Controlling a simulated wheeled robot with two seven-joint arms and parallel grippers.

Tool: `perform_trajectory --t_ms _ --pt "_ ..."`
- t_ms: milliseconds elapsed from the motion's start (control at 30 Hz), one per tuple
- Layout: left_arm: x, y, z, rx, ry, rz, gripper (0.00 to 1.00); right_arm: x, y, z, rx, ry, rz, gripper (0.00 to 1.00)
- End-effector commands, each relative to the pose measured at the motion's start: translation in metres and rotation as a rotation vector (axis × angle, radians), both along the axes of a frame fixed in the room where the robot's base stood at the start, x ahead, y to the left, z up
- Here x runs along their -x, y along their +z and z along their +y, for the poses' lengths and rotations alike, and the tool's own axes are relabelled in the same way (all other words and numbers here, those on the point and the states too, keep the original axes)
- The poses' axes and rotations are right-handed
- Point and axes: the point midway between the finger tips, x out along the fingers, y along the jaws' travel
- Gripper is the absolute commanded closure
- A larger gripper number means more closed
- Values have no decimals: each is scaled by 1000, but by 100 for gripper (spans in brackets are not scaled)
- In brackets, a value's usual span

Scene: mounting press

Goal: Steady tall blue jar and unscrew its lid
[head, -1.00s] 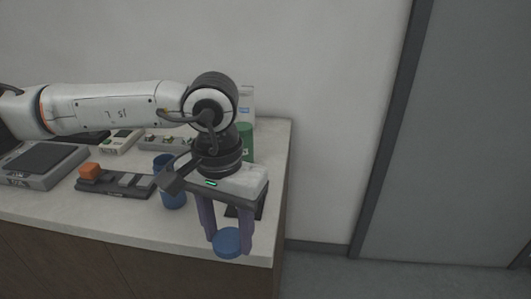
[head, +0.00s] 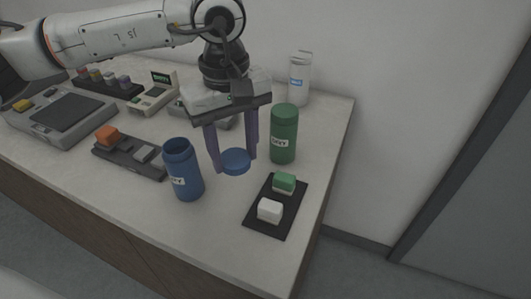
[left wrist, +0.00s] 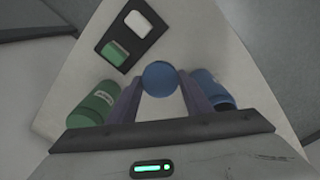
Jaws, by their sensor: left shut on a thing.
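The tall blue jar (head: 183,172) stands upright and open-topped on the counter, its label facing forward. Its blue lid (head: 236,161) is off the jar and held between the fingers of my left gripper (head: 235,160), to the right of the jar and apart from it. In the left wrist view the lid (left wrist: 160,78) sits between the fingertips, with the blue jar (left wrist: 212,88) just to its right, partly behind a finger. My right gripper is not in view.
A green jar (head: 284,134) stands right of my gripper. A black mat (head: 264,220) with a green block (head: 284,183) and a white block (head: 270,210) lies near the counter's right edge. A dark tray (head: 118,157) with an orange block (head: 107,135) is left of the blue jar. A white bottle (head: 299,78) stands behind.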

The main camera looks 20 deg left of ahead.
Motion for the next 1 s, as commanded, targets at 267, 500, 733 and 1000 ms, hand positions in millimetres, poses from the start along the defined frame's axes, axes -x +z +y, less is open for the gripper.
perform_trajectory --t_ms 267,500,733,1000 --pt "-36 5 7 22 843 -15 82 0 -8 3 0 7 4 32" --pt "-61 9 13 40 1560 -12 82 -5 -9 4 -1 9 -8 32" --pt "-75 11 17 39 2063 -3 82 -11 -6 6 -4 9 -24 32" --pt "-79 -5 19 33 2248 3 82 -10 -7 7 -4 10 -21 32"
